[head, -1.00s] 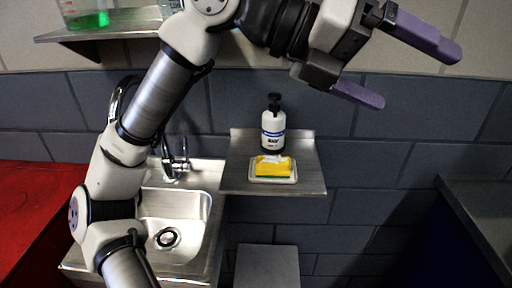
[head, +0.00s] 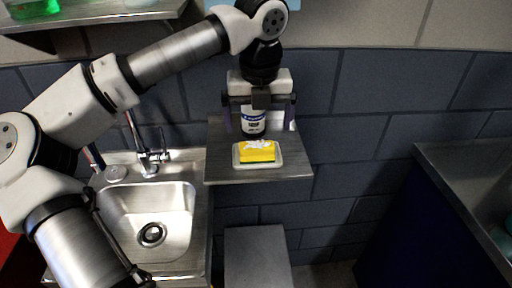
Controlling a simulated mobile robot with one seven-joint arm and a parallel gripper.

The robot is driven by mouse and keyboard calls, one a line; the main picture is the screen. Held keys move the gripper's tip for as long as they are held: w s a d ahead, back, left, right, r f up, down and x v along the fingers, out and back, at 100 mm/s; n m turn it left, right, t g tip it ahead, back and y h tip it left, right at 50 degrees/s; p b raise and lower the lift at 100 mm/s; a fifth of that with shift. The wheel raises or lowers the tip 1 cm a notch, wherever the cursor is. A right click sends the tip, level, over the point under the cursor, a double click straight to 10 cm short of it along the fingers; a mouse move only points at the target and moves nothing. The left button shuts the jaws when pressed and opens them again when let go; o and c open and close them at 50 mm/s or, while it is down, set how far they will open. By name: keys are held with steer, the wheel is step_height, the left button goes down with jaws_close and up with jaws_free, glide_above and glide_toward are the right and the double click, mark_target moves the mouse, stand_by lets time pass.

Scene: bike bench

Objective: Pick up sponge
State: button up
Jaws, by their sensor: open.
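The gripper hides the bottle's top. I cannot tell the exact depth between the fingers and the bottle.
A steel sink (head: 150,215) with a faucet (head: 152,155) is left of the shelf. A tiled wall stands behind it. A grey counter (head: 465,165) is at the right, and an upper shelf (head: 110,14) is at top left. A grey flat-topped object (head: 257,255) is below.

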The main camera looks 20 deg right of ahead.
mark_target(257, 145)
steer(key=shift+w+f+p, duration=0.25)
steer(key=shift+f+p, duration=0.35)
steer(key=shift+f, duration=1.1)
steer(key=shift+w+f+p, duration=0.2)
steer(key=shift+f+p, duration=0.4)
steer(key=shift+f, duration=1.1)
steer(key=shift+c, duration=0.5)
steer(key=c, duration=1)
